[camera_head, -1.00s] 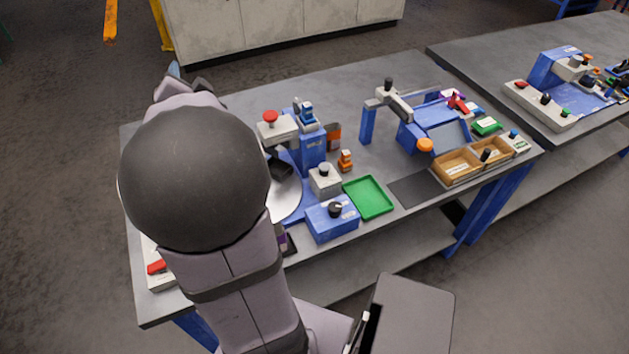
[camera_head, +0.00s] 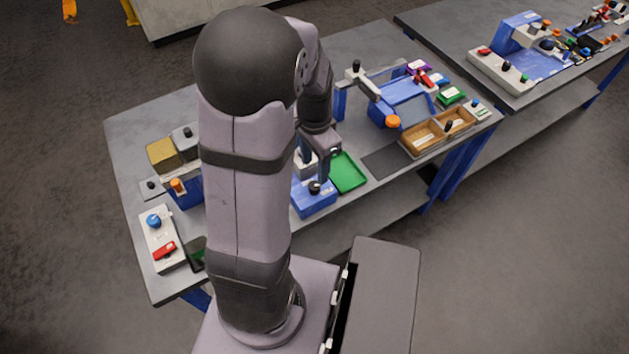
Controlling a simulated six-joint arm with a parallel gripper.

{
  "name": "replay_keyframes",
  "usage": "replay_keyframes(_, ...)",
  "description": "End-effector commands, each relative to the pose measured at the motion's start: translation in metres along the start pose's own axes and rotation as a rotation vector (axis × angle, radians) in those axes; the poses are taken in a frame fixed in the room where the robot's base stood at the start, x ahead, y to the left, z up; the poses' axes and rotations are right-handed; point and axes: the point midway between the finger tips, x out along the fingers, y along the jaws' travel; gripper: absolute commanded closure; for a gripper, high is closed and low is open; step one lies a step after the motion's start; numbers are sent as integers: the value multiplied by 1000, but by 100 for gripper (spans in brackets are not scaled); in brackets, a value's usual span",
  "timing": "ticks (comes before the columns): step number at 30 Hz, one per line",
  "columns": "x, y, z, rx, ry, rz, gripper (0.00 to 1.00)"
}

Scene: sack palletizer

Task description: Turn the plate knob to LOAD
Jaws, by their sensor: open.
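A blue box (camera_head: 312,203) near the table's front edge carries a black knob (camera_head: 315,187) on top. Its markings are too small to read, so I cannot tell its setting or confirm that it is the plate knob. A pale box (camera_head: 303,166) stands just behind it, partly hidden by my arm; its black top knob is hidden. The round plate is hidden behind my arm. My gripper (camera_head: 327,162) points down above and just behind the blue box's knob, between the pale box and the green tray. It is open, and appears empty and apart from the knob.
The green tray (camera_head: 349,173) lies close to the right of my gripper. A dark mat (camera_head: 390,160) and wooden bins (camera_head: 423,138) are farther right. A blue frame with an orange knob (camera_head: 392,122) stands behind. A panel with a red switch (camera_head: 164,250) is at left.

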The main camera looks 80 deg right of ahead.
Motion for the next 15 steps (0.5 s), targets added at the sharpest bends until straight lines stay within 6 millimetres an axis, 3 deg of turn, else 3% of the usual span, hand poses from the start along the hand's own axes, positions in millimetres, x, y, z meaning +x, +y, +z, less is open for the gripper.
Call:
replay_keyframes(8,6,2,2,-12,-8,8,55)
replay_keyframes(15,32,2,2,-11,-9,9,55)
